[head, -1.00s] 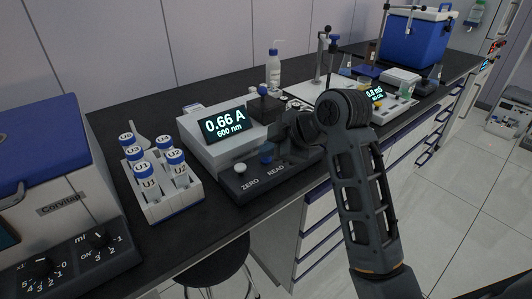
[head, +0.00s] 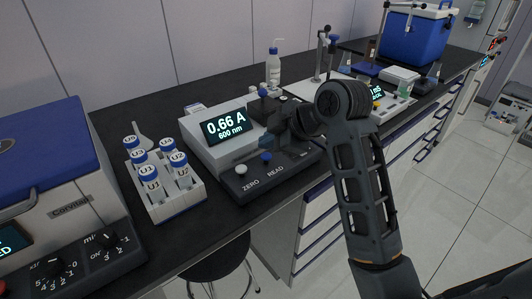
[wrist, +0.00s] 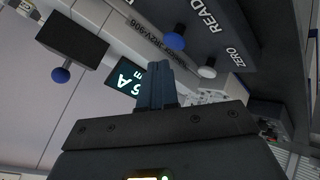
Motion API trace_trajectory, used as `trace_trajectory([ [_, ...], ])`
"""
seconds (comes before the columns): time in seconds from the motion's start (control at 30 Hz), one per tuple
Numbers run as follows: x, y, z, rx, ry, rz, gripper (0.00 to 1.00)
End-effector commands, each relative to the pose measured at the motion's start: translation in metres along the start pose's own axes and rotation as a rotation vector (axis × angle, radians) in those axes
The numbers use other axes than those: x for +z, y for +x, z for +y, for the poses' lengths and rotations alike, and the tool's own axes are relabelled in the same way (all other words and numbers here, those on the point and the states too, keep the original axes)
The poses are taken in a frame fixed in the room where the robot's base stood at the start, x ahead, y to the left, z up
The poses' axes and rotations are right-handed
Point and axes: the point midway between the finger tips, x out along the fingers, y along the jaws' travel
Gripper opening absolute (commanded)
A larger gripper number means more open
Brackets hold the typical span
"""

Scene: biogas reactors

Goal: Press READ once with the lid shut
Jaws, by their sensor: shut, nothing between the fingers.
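The photometer (head: 207,151) is a light grey box whose display (head: 225,127) reads 0.66 A, 600 nm. On its dark front panel sit the white ZERO button (head: 241,169) and the blue READ button (head: 266,157). READ (wrist: 174,41) and ZERO (wrist: 207,72) also show in the wrist view. The dark lid (head: 266,106) with a blue knob sits on top; it looks down, but my arm hides part of its seat. It shows in the wrist view (wrist: 72,38) too. My gripper (head: 266,140) is shut and empty, above the panel near READ, apparently not touching it.
A rack (head: 180,204) of several blue-capped tubes stands left of the photometer. A machine with a blue top (head: 45,150) is further left. A wash bottle (head: 274,70) stands behind, and a meter (head: 392,106) to the right. A stool (head: 215,262) is below the bench edge.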

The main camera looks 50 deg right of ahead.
Motion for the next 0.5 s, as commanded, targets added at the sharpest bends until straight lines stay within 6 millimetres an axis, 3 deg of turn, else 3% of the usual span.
trace_trajectory([
  [0.5,-0.025,-0.033,0.024,0.000,-0.001,0.000,0.00],
])
